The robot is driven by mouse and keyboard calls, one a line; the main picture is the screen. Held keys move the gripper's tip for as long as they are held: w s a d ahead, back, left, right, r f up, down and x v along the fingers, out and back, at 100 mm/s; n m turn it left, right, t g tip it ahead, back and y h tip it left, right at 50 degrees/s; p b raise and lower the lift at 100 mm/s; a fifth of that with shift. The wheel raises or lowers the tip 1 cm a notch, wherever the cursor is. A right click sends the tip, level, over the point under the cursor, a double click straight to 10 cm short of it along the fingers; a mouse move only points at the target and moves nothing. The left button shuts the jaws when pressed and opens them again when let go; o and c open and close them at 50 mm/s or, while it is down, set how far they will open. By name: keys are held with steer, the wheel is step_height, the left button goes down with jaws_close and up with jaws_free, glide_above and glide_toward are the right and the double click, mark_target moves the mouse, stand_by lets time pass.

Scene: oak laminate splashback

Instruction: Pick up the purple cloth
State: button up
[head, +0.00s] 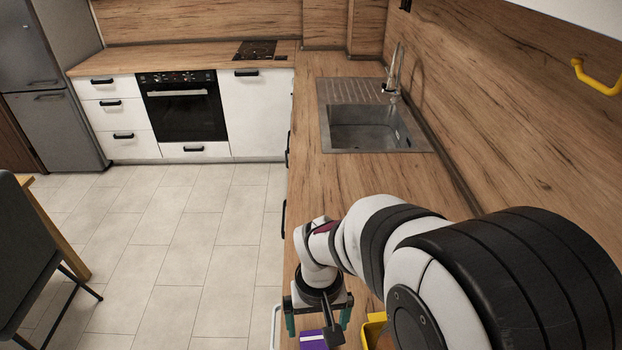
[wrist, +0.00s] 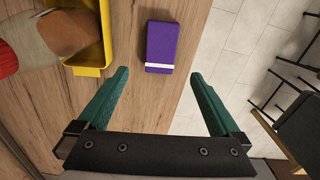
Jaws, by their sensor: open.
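The purple cloth (wrist: 175,42) is a folded rectangle with a white stripe near one end. It lies flat on the wooden counter (wrist: 145,120), close to the counter's edge. In the wrist view it is ahead of my gripper (wrist: 158,82), whose green fingers are spread wide with nothing between them. The cloth lies just beyond the fingertips, apart from them. In the head view the cloth (head: 313,338) shows only in part at the bottom edge, below my gripper (head: 318,325), with my wrist covering some of it.
A sink (head: 370,128) is set in the counter farther off. A dark chair (head: 30,250) stands on the tiled floor. The counter between gripper and sink is clear.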

steer(key=f, duration=1.1)
steer(key=shift+s+f, duration=0.3)
steer(key=shift+f, duration=0.1)
steer(key=c, duration=1.2)
